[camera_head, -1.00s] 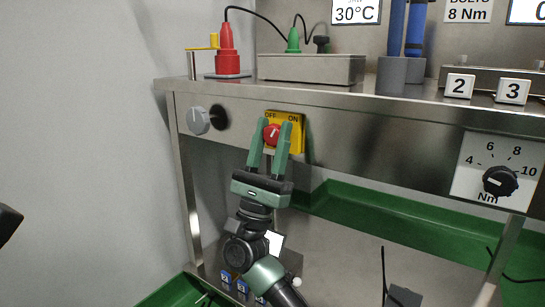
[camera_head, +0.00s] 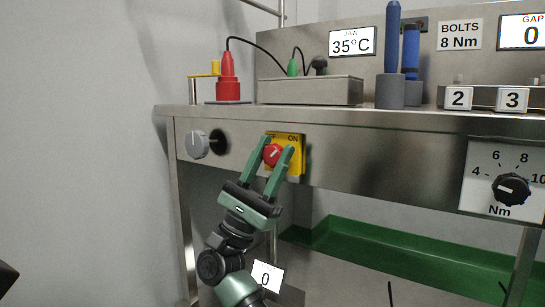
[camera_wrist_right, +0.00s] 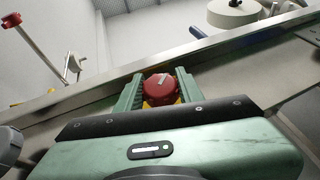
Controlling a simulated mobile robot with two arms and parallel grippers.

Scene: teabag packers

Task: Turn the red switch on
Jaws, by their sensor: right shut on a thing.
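The red switch (camera_head: 272,154) is a round knob with a light pointer line on a yellow plate (camera_head: 296,141) on the front panel of the metal bench. The plate shows "ON" at its right; its left label is mostly covered by a finger. The line slants up to the right, towards "ON". My right gripper (camera_head: 273,157) is shut on the red switch, one green finger on each side, and is tilted clockwise. The right wrist view shows the red switch (camera_wrist_right: 158,89) between the two fingers. My left gripper is not in view.
A grey knob (camera_head: 197,145) is left of the switch, and a torque dial (camera_head: 511,188) is far right. On the bench stand a red cone tool (camera_head: 228,80), a grey box (camera_head: 310,91) and blue handles (camera_head: 391,40). The display (camera_head: 352,41) reads 35°C.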

